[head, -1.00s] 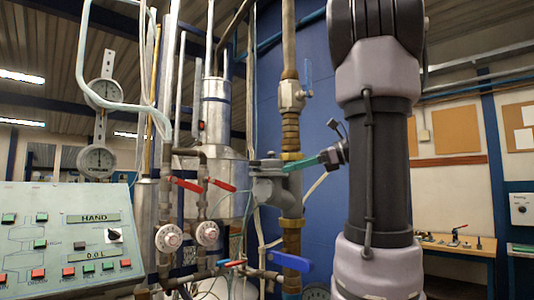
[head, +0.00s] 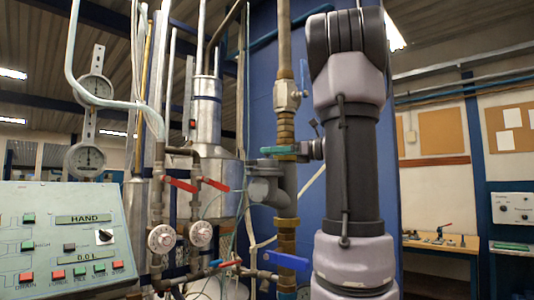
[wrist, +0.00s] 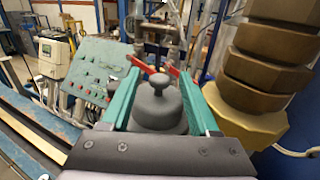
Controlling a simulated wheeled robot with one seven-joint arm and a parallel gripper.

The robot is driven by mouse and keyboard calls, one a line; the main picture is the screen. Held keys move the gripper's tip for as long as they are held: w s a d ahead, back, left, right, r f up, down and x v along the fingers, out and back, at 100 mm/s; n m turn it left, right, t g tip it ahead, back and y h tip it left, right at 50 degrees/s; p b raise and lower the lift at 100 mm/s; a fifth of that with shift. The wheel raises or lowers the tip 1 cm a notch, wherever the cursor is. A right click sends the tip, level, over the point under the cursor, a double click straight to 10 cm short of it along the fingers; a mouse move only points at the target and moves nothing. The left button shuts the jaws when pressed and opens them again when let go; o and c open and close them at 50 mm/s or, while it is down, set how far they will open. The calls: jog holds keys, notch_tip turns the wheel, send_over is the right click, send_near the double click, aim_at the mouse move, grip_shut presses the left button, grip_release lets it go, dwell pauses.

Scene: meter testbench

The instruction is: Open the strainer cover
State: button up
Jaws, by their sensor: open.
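The strainer cover is a dark grey domed cap with a round knob (wrist: 158,102) on top, seen in the wrist view. It looks closed on the grey strainer body (head: 266,190), which juts left from the brass pipe in the head view. My gripper (wrist: 159,76) is open, with one green finger on each side of the knob. I see gaps between the fingers and the knob. In the head view my gripper (head: 268,150) lies level just above the strainer body. The fingers hide most of the cover's top there.
A vertical brass pipe with hex fittings (wrist: 262,72) stands close to the right of my gripper. Red-handled valves (head: 181,185) are left of the strainer, and a blue lever (head: 287,260) is below it. A control panel (head: 70,235) stands at far left.

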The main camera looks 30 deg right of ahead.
jog(key=shift+x, duration=0.95)
grip_shut()
dwell(0.8)
